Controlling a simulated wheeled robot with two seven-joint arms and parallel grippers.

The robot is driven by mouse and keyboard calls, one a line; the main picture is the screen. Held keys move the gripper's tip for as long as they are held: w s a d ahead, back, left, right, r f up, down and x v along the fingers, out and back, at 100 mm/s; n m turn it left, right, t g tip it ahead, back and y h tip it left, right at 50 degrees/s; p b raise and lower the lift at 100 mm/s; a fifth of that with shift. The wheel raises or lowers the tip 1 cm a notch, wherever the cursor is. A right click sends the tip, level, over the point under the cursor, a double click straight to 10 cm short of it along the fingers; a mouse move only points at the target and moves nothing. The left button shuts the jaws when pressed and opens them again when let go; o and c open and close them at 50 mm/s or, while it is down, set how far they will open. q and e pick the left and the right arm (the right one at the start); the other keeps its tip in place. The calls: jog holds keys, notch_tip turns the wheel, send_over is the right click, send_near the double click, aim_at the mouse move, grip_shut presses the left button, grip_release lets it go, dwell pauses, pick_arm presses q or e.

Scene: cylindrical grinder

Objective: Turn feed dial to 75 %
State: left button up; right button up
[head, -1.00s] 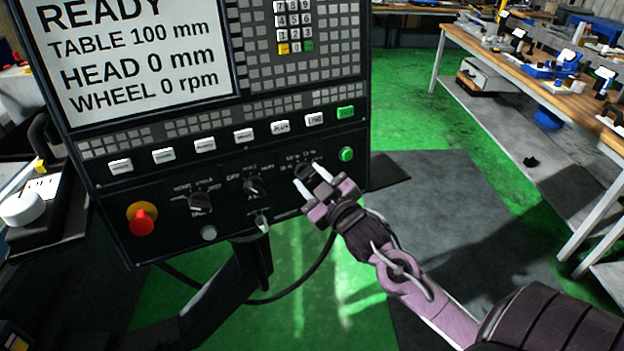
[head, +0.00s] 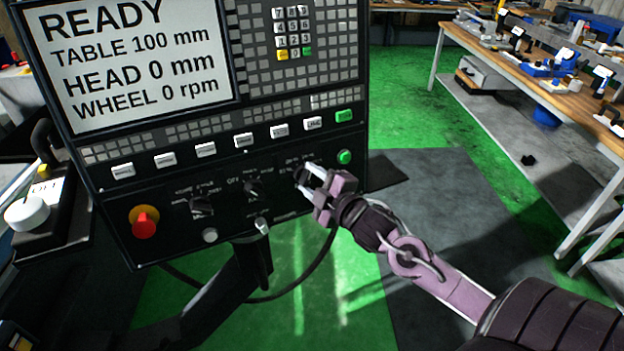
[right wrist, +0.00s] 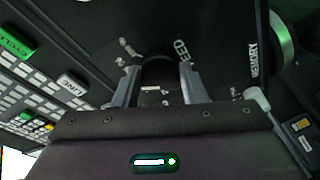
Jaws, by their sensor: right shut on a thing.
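The feed dial (head: 300,173) is a dark knob on the lower right of the black control panel, largely hidden by my gripper in the head view. In the right wrist view the dark dial (right wrist: 160,82) sits between the two fingers, with a FEED label beside it. My right gripper (head: 306,176) is shut on the dial, one grey finger on each side; it also shows in the right wrist view (right wrist: 158,86). The dial's percent setting is too small to read. My left gripper is not in view.
The panel screen (head: 125,60) reads READY, TABLE 100 mm, HEAD 0 mm, WHEEL 0 rpm. A green button (head: 344,157) is close right of the gripper. Other dials (head: 252,188) and a red emergency knob (head: 145,222) lie left. A workbench (head: 560,95) stands right, with open floor between.

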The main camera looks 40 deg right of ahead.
jog(key=shift+n, duration=0.5)
jog(key=o, duration=1)
jog(key=shift+s+d+r+b, duration=0.15)
jog(key=shift+s+b, duration=0.2)
jog(key=shift+s, duration=0.95)
jog(key=shift+s+a+r+b, duration=0.1)
jog(key=shift+s+b, duration=0.3)
jog(key=shift+s, duration=0.85)
jog(key=shift+s+d+r+b, duration=0.15)
jog(key=shift+s+b, duration=0.2)
jog(key=shift+s, duration=0.95)
jog(key=shift+a, duration=0.1)
